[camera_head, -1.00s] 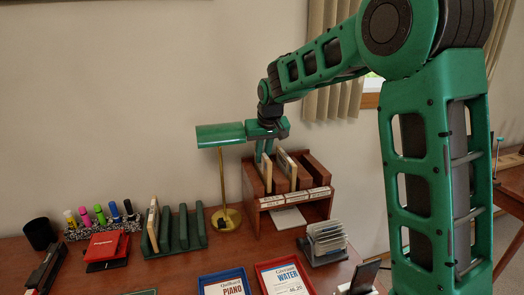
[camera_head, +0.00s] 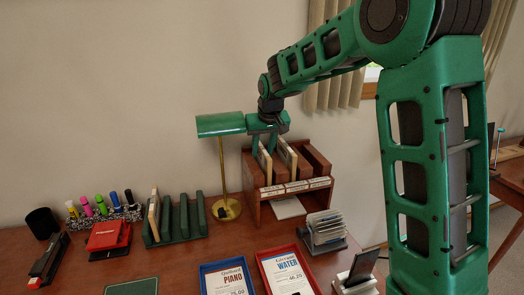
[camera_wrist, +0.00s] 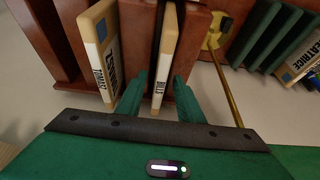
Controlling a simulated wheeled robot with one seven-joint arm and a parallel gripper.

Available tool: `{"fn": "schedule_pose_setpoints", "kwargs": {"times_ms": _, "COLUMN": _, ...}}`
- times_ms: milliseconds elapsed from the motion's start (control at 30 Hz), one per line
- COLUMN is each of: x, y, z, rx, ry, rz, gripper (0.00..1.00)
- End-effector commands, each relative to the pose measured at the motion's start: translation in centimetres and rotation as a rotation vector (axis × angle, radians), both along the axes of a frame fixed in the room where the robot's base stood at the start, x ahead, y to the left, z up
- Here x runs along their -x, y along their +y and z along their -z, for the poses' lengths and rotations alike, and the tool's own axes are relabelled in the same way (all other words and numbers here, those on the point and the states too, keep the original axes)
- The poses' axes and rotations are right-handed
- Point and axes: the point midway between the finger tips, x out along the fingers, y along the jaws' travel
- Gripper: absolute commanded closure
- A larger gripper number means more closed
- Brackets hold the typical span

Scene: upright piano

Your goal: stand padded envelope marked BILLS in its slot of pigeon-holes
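The padded envelope marked BILLS (camera_wrist: 166,60) stands nearly upright in the leftmost slot of the wooden pigeon-holes (camera_head: 262,213), as seen in the head view. There the envelope (camera_head: 265,162) sticks up above the slot, over a front label that seems to read BILLS. My gripper (camera_head: 263,150) is just above it, with one finger on each side. In the wrist view my gripper (camera_wrist: 160,88) is open, with a visible gap between the left finger and the envelope. The envelope's lower part is hidden inside the slot.
Another envelope (camera_wrist: 101,45) stands in the neighbouring slot. A brass lamp with a green shade (camera_head: 221,125) stands close left of the pigeon-holes. A green rack (camera_head: 180,222) holds one envelope. A card holder (camera_head: 325,230) and red and blue trays (camera_head: 228,277) are in front.

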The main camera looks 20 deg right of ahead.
Motion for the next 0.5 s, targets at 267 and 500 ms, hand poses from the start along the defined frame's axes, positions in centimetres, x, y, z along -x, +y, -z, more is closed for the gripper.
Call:
{"fn": "schedule_pose_setpoints", "kwargs": {"times_ms": 267, "x": 0.9, "y": 0.0, "z": -2.5, "rx": 0.000, "ry": -0.003, "rz": 0.001, "gripper": 0.66}}
{"fn": "schedule_pose_setpoints", "kwargs": {"times_ms": 500, "x": 2.6, "y": 0.0, "z": -6.7, "rx": -0.001, "ry": -0.003, "rz": 0.000, "gripper": 0.66}}
